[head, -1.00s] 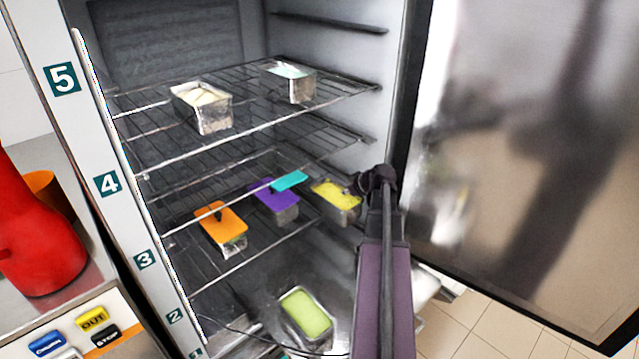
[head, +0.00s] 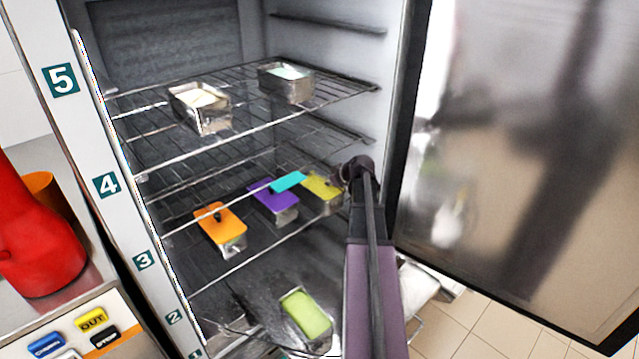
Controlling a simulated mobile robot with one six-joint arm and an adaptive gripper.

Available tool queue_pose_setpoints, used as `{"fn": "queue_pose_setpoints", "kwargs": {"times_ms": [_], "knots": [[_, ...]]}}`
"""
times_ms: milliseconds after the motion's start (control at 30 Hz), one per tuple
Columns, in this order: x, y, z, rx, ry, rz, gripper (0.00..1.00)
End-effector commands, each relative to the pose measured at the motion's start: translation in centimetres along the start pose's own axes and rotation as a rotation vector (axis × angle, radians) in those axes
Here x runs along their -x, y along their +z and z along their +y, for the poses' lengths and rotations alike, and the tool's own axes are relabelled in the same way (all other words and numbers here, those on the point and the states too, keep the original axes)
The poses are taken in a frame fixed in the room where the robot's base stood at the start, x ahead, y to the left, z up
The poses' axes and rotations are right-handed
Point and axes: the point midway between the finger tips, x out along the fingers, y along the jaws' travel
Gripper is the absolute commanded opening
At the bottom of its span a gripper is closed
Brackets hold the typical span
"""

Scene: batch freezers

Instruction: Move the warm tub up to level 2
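Nothing marks a tub as warm. A metal tub with a yellow top (head: 322,186) is at the right of the lower wire rack. My gripper (head: 342,178) is at its right end and seems shut on it; my wrist hides the fingers. The tub's left side is close to a teal lid (head: 289,181); I cannot tell whether they touch. Left of it are a tub with a purple lid (head: 270,197) and one with an orange lid (head: 219,222). A green-topped tub (head: 306,313) is lower down. The number 2 label (head: 174,317) is on the left post.
Two open tubs, one cream (head: 201,103) and one pale (head: 286,83), stand on the upper rack. The freezer door (head: 510,150) is open at right. A red object (head: 38,235) and a button panel (head: 90,330) are at left.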

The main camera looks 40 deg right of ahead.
Motion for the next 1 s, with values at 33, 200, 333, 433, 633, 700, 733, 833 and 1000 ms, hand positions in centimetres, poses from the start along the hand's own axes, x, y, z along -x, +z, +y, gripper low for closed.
{"fn": "queue_pose_setpoints", "kwargs": {"times_ms": [33, 200, 333, 433, 633, 700, 733, 833, 1000], "knots": [[-0.4, -0.5, 0.1, 0.0, -0.001, 0.001, 0.0], [-2.1, -2.0, 0.1, 0.001, -0.001, 0.002, 0.0], [-3.4, -2.5, 0.0, -0.001, 0.0, 0.001, 0.0], [-3.8, -1.9, -0.1, -0.001, 0.0, 0.001, 0.0], [-4.0, -1.7, -0.1, -0.001, -0.001, 0.002, 0.0], [-4.0, -1.7, -0.1, 0.0, -0.001, 0.002, 0.0], [-3.9, -1.7, -0.1, 0.0, -0.001, 0.002, 0.0], [-3.9, -1.7, -0.1, 0.0, -0.001, 0.002, 0.0], [-4.1, -1.6, -0.1, 0.0, -0.001, 0.002, 0.0]]}}
